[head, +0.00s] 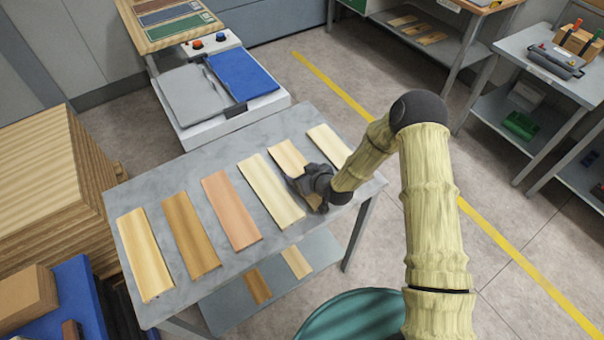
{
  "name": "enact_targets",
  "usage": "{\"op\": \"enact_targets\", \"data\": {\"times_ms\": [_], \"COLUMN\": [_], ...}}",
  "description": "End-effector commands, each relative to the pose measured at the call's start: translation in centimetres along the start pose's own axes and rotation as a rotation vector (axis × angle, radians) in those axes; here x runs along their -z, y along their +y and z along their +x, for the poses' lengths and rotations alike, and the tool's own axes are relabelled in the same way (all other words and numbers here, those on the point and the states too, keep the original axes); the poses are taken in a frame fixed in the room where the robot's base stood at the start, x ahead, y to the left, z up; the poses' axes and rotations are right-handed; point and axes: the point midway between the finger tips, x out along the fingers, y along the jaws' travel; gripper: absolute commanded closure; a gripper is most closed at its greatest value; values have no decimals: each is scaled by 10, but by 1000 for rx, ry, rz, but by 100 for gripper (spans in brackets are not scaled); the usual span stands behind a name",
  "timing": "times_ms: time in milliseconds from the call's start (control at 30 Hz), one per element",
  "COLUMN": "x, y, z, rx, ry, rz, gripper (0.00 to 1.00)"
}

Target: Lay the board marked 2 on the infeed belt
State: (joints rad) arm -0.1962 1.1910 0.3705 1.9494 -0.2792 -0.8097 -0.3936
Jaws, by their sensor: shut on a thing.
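Several wooden boards lie in a row on a grey table. No number is legible on any of them, so I cannot tell which is marked 2. My gripper (300,187) is at the near end of a pale tan board (288,158), second from the right, and is shut on it. The gripper hides part of that board's near end, and I cannot tell whether the board is lifted. Beyond the table a low white machine has a grey surface (193,94) and a blue surface (241,74). Which is the infeed belt is not clear.
On the grey table (160,185), a cream board (271,190) lies left of my gripper and another pale board (329,145) lies right. Two buttons (209,42) stand behind the machine's surfaces. A wood stack (50,185) stands left.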

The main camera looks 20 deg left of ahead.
Motion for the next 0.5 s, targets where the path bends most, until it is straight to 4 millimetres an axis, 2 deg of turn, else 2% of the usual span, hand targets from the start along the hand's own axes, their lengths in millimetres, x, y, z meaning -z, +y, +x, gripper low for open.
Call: {"op": "enact_targets", "data": {"times_ms": [500], "x": [59], "y": [1], "z": [-40], "rx": [-2], "ry": [6], "rz": [-2], "gripper": [58]}}
